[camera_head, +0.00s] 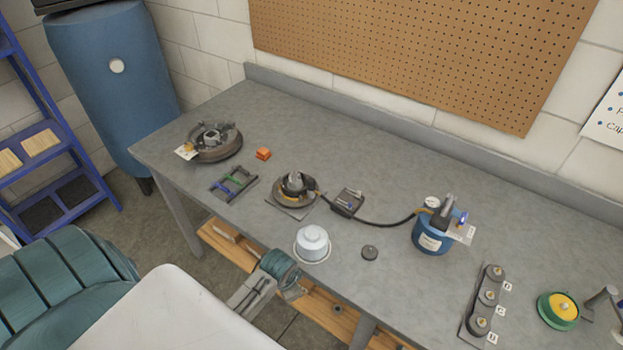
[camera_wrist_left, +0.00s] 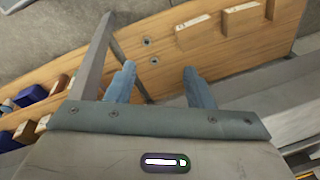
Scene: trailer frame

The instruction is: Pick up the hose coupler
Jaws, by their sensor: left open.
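A dark hose (camera_head: 385,223) runs across the grey workbench, from a round fixture (camera_head: 295,188) with an upright metal fitting, past a small dark tray (camera_head: 347,203), to a blue canister (camera_head: 433,237). The canister has a gauge and a dark upright fitting on top. I cannot tell for sure which of these fittings is the hose coupler. My left gripper (camera_head: 252,292) is low in front of the bench's front edge, apart from all of these. In the left wrist view its two fingers (camera_wrist_left: 160,87) are apart with nothing between them. My right gripper is not in view.
A wooden board (camera_wrist_left: 220,50) with small blocks lies below the bench. A post rack (camera_head: 481,305) and a green-yellow disc (camera_head: 557,310) are at right. The back strip is mostly clear.

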